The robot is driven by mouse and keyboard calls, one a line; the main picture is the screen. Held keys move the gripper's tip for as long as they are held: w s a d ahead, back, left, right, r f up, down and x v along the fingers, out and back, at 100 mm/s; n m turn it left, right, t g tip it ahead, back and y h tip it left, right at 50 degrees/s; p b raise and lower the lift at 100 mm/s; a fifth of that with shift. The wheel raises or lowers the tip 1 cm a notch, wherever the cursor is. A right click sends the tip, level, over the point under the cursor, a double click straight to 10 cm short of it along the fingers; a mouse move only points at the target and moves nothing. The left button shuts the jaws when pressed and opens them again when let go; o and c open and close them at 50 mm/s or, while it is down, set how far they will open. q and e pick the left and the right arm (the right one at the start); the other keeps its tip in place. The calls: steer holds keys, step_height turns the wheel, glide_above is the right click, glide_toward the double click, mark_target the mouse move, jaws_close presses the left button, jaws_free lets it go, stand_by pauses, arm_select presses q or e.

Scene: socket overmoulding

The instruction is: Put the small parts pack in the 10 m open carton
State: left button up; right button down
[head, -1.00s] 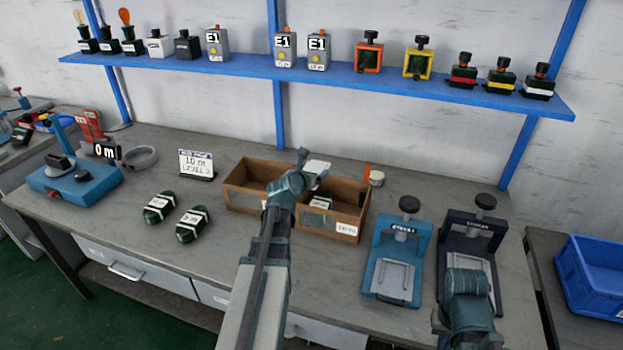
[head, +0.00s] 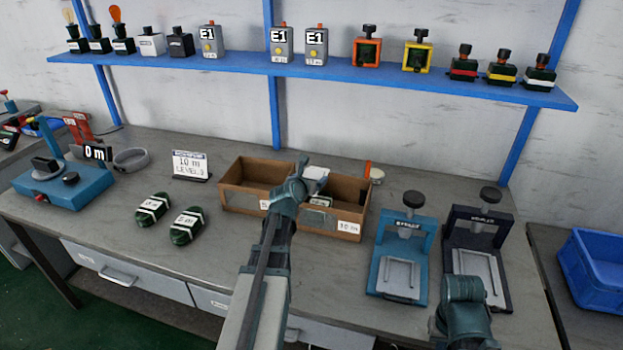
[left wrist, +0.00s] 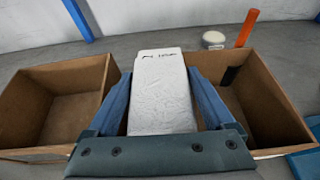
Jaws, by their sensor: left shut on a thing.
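The small parts pack (left wrist: 160,92) is a flat white packet between the two blue fingers of my left gripper (left wrist: 160,108). In the head view the pack (head: 316,174) shows just right of the left gripper (head: 303,172), which is shut on it. The pack is above the cartons near their shared wall. The right-hand open carton (head: 325,222) carries a label reading 10 m; it also shows in the left wrist view (left wrist: 283,108). The gripper and arm hide part of both cartons. My right arm shows at lower right, but its jaws are not seen.
Another open carton (head: 235,201) adjoins on the left, its label mostly hidden. A dark green and white item (head: 321,200) is visible in the 10 m carton. Two green bundles (head: 186,225) lie at left. A blue press (head: 402,262) stands close on the right.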

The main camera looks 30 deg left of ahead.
arm_select(q)
steer(key=shift+f, duration=0.2)
steer(key=o, duration=1.3)
steer(key=shift+c, duration=0.2)
steer(key=shift+r+p, duration=0.45)
steer(key=shift+r, duration=0.1)
steer(key=p+v, duration=0.4)
steer(key=v, duration=0.8)
steer(key=shift+p, duration=0.4)
